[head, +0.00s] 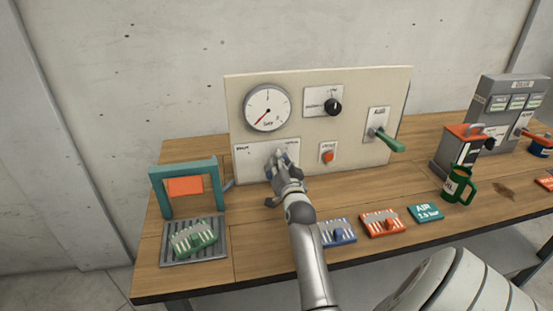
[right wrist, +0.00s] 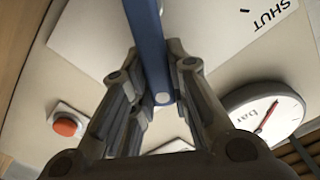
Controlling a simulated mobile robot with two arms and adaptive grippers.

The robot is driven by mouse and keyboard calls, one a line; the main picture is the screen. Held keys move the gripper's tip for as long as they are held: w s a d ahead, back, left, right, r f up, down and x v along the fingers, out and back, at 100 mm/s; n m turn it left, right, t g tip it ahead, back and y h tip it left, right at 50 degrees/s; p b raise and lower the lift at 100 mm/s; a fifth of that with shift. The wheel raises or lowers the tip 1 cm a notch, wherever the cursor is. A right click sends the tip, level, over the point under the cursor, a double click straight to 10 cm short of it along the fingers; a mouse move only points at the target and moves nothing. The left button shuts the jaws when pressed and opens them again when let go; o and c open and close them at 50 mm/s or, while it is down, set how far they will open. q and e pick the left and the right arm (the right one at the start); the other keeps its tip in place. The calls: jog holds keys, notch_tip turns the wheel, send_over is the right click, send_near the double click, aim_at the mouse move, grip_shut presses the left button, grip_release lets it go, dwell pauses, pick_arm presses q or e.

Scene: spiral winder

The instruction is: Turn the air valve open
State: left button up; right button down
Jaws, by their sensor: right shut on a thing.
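The right gripper is shut on this lever. Behind it is a white plate (head: 245,165) low on the cream panel; the word SHUT shows on it in the right wrist view. In the head view the gripper hides most of the lever, so its exact angle is hard to tell. A round pressure gauge (head: 267,107) sits above the plate, its red needle pointing to the lower left. My left gripper is not in view.
The panel (head: 350,85) also carries a black knob (head: 334,107), an orange button (head: 328,156) and a green-handled lever (head: 387,140). A teal frame (head: 157,190) stands left on the wooden table (head: 300,214).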

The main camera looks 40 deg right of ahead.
jog(key=shift+s+d+f+m, duration=0.1)
jog(key=shift+d+f+m, duration=0.1)
jog(key=shift+m, duration=0.3)
jog(key=shift+s+d+f+m, duration=0.1)
jog(key=shift+d+m, duration=0.05)
jog(key=shift+m, duration=0.35)
jog(key=c, duration=1.4)
grip_release()
jog(key=shift+o, duration=0.2)
jog(key=v, duration=1.2)
